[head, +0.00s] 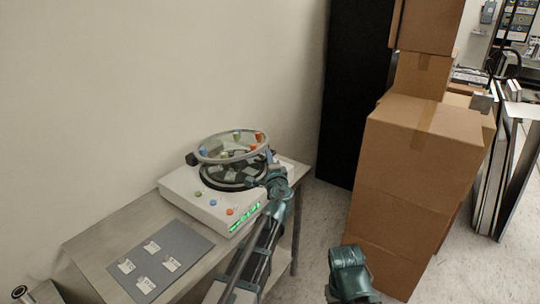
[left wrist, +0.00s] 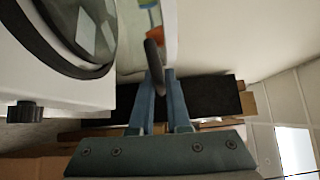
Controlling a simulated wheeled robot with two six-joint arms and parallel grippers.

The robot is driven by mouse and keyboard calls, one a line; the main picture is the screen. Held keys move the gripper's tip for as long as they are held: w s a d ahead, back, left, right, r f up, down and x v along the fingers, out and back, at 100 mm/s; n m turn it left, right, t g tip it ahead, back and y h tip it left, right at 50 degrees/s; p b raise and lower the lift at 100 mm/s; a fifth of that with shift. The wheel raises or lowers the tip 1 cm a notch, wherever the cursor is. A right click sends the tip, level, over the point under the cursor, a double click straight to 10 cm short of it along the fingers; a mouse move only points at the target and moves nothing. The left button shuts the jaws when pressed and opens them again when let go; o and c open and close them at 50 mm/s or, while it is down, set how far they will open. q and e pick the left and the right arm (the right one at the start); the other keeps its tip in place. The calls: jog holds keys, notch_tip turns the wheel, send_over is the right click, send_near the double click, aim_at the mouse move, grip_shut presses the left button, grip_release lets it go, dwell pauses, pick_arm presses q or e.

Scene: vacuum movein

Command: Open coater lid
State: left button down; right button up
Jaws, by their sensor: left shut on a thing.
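The coater (head: 180,187) is a white box with coloured buttons and a green display, standing on the table. Its round clear lid (head: 228,160) has a grey rim and orange, green and blue knobs. The lid is raised and tilted above the dark-rimmed round bowl (head: 210,181). My left gripper (head: 272,178) is at the right side of the bowl and lid. In the left wrist view my left gripper (left wrist: 162,72) is shut on a dark, narrow piece that looks like the lid's handle (left wrist: 153,54). The fingertips partly hide it.
The table (head: 97,246) stands against the wall and carries a grey mat (head: 188,242) with several small labelled pieces. Stacked cardboard boxes (head: 415,150) and a tall black panel (head: 350,90) stand to the right. Some floor is clear between table and boxes.

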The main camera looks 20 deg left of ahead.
pick_arm(q)
jog(key=w+a+r+n+g+h+p, duration=0.25)
jog(key=a+r+p, duration=0.45)
jog(key=r+p, duration=0.65)
jog(key=w+a+r+n+g+h+p, duration=0.1)
jog(key=w+a+r+n+g+p, duration=0.15)
jog(key=a+r+p, duration=1.05)
jog(key=w+a+p, duration=0.3)
jog(key=a+p, duration=0.3)
jog(key=a, duration=0.1)
jog(key=w+a+r+h+p, duration=0.1)
jog(key=w+a+p, duration=0.3)
jog(key=a, duration=0.3)
jog(key=shift+w+r+n+p, duration=0.2)
jog(key=shift+n+p, duration=0.2)
jog(key=shift+p, duration=0.45)
jog(key=shift+a+h, duration=0.1)
jog(key=shift+h, duration=0.15)
jog(key=c, duration=0.9)
grip_release()
